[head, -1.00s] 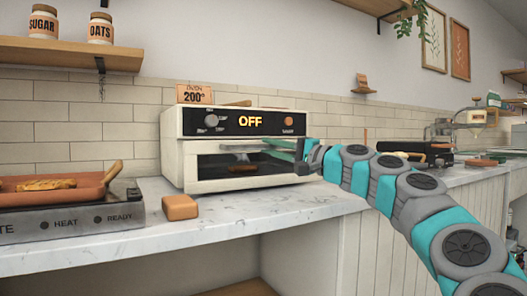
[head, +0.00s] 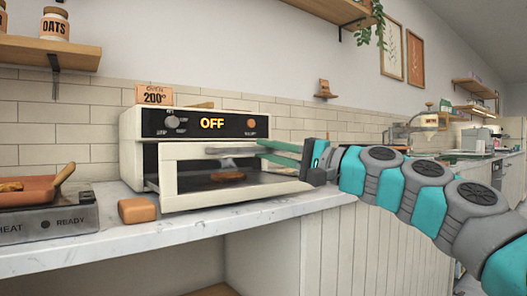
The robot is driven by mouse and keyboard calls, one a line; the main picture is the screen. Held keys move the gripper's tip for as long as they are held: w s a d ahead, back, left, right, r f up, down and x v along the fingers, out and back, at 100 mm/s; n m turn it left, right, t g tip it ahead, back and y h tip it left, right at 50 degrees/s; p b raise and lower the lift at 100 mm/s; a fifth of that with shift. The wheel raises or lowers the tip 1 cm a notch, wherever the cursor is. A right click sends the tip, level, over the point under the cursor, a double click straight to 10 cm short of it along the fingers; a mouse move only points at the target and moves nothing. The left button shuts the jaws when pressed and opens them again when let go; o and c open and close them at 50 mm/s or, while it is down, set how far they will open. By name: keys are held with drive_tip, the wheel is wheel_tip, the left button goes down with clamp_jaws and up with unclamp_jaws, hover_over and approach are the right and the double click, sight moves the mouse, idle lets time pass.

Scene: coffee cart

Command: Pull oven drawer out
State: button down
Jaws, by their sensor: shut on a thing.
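The white oven (head: 130,150) stands on the marble counter, with a black control panel that reads OFF. Its glass-fronted drawer (head: 172,192) is pulled part of the way out toward the front right. A brown item (head: 228,177) shows through the drawer's glass. My gripper (head: 268,150) reaches in from the right at the drawer's upper front, its teal fingers shut on what looks like the drawer's handle (head: 228,150). The exact contact is hard to make out.
A brown block (head: 137,210) lies on the counter (head: 110,235) left of the drawer. A hot plate (head: 50,222) with an orange tray stands at the far left. An OVEN 200° sign (head: 154,95) sits on the oven. A cabinet front is below my arm.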

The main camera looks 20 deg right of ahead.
drive_tip(key=c, duration=0.8)
unclamp_jaws()
drive_tip(key=shift+c, duration=0.2)
drive_tip(key=shift+d, duration=0.1)
drive_tip(key=v, duration=0.7)
drive_tip(key=shift+s+d, duration=0.15)
drive_tip(key=shift+s, duration=0.15)
drive_tip(key=shift+f, duration=0.15)
